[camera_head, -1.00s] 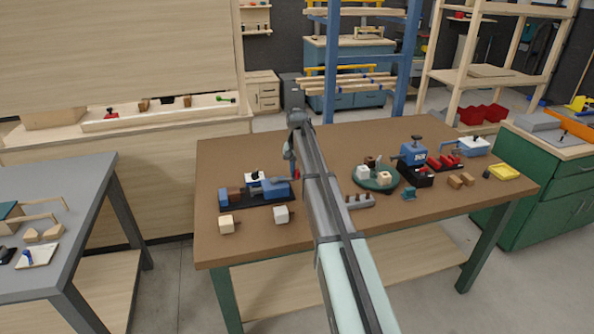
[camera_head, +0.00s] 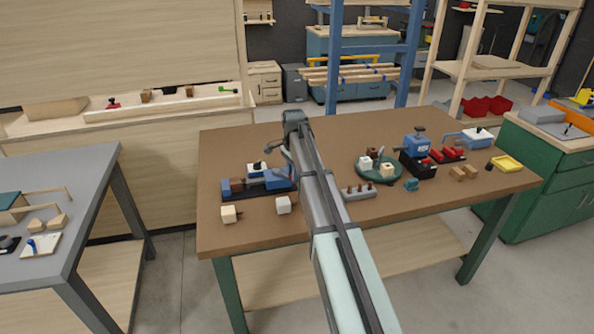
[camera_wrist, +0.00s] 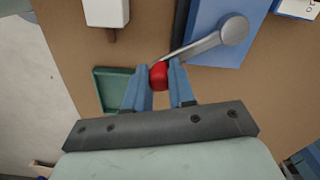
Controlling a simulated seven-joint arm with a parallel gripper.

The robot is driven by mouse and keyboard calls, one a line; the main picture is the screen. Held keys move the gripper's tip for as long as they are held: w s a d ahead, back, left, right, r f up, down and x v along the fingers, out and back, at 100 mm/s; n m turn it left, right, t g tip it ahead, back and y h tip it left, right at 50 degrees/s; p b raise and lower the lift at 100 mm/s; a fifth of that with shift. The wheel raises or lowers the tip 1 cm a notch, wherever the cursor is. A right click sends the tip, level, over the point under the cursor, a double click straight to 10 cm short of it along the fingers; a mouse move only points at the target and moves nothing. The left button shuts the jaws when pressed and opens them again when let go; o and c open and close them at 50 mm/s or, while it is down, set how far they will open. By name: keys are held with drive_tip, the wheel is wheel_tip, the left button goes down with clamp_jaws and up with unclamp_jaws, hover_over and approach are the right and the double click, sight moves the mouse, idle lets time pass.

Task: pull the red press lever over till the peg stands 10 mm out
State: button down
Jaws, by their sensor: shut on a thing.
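The red press lever's knob (camera_wrist: 158,75) sits between the two blue fingers of my gripper (camera_wrist: 157,88) in the wrist view, and the fingers are shut on it. A grey lever arm (camera_wrist: 195,46) runs from the knob up right to a round hub on the blue press body (camera_wrist: 222,52). In the head view the blue press (camera_head: 278,180) stands on a dark base at the left part of the brown table. My arm hides much of the gripper and the knob there. I cannot make out the peg or how far it stands out.
Two pale blocks (camera_head: 229,214) (camera_head: 283,205) lie in front of the press. A shallow green tray (camera_wrist: 112,88) and a white block (camera_wrist: 107,12) are near my fingers. A round green plate (camera_head: 366,171) and another blue press (camera_head: 416,147) stand to the right.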

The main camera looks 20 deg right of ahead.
drive_tip(key=shift+s+a+m, duration=0.25)
drive_tip(key=shift+a+m, duration=0.2)
drive_tip(key=shift+m, duration=0.15)
drive_tip(key=shift+s+a+m, duration=0.2)
drive_tip(key=shift+a+m, duration=0.25)
drive_tip(key=shift+m, duration=0.15)
drive_tip(key=shift+s+a, duration=0.1)
drive_tip(key=c, duration=0.9)
unclamp_jaws()
drive_tip(key=shift+c, duration=0.2)
wheel_tip(320, 180, up, 14)
drive_tip(key=shift+f, duration=0.1)
